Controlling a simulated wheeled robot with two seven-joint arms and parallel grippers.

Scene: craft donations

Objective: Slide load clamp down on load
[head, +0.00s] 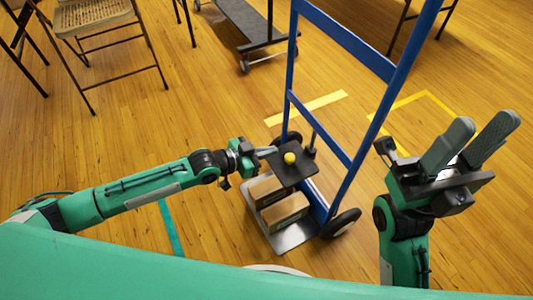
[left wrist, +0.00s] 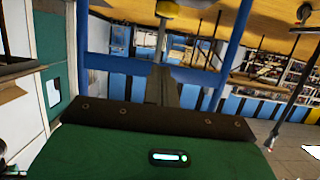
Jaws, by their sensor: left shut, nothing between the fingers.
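The load clamp (head: 296,174) is a dark flat plate with a yellow knob (head: 290,158), mounted by a thin upright rod (head: 313,128) on a blue hand truck (head: 343,36). It sits above two brown boxes (head: 286,211) on the truck's metal toe plate (head: 291,238), apparently with a gap. My left gripper (head: 270,152) is shut and empty at the clamp's left edge, beside the knob; I cannot tell if it touches. My right gripper (head: 484,132) is open and empty, right of the truck.
The truck's black wheel (head: 341,222) stands at its right. A folding chair (head: 98,20) is at the upper left and a dark flat cart (head: 250,22) at the top. Yellow tape (head: 306,107) and teal tape (head: 172,230) mark the wooden floor, which is clear around the truck.

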